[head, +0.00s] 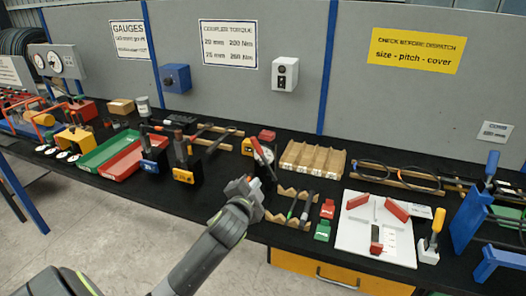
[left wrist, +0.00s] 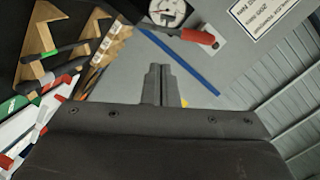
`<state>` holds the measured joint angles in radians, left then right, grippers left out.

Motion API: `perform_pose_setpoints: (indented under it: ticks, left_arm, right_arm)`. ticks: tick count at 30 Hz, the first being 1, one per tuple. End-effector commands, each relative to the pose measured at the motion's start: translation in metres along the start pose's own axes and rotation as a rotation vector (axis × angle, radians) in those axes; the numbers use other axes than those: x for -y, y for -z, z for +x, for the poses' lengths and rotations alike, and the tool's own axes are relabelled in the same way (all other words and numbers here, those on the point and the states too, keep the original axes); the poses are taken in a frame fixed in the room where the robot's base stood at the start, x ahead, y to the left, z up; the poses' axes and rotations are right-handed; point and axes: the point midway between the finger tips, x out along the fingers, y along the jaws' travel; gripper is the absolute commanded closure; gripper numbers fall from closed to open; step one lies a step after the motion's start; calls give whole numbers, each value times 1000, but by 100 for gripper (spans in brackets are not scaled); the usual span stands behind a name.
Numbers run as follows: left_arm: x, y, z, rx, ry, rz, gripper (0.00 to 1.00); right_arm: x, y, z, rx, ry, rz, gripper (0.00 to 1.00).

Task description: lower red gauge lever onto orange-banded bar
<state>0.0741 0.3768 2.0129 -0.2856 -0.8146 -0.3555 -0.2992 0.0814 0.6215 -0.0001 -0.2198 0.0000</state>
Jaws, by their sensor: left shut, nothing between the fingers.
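The red gauge lever (head: 258,149) stands raised at a slant beside a white round dial (head: 267,156) at the middle of the bench. In the left wrist view, the lever's red grip (left wrist: 198,37) lies right of the dial (left wrist: 167,12), on a dark arm. My left gripper (head: 252,184) is just in front of the gauge and hides its lower part. Its fingers (left wrist: 163,85) are shut and empty, apart from the lever. I cannot make out the orange-banded bar clearly. My right gripper is out of view.
Wooden V-blocks (head: 284,213) with dark bars lie right of my gripper. A white board (head: 350,238) with red blocks is farther right. Green and red trays (head: 122,163) and upright tools stand left. A grey wall panel rises behind the bench.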

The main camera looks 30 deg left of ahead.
Motion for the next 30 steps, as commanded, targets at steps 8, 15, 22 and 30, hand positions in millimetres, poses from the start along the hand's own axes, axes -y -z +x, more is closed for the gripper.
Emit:
perform_pose_setpoints:
  ticks: [8,15,22,30]
  left_arm:
    - [47,42,13,-103,116,91,100]
    - [50,45,41,-101,115,90,100]
    - [54,49,75,-100,114,89,100]
    - [57,52,111,-101,113,88,100]
  right_arm:
    - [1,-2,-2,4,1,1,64]
    - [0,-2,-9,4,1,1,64]
    - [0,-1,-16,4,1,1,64]
    - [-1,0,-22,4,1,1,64]
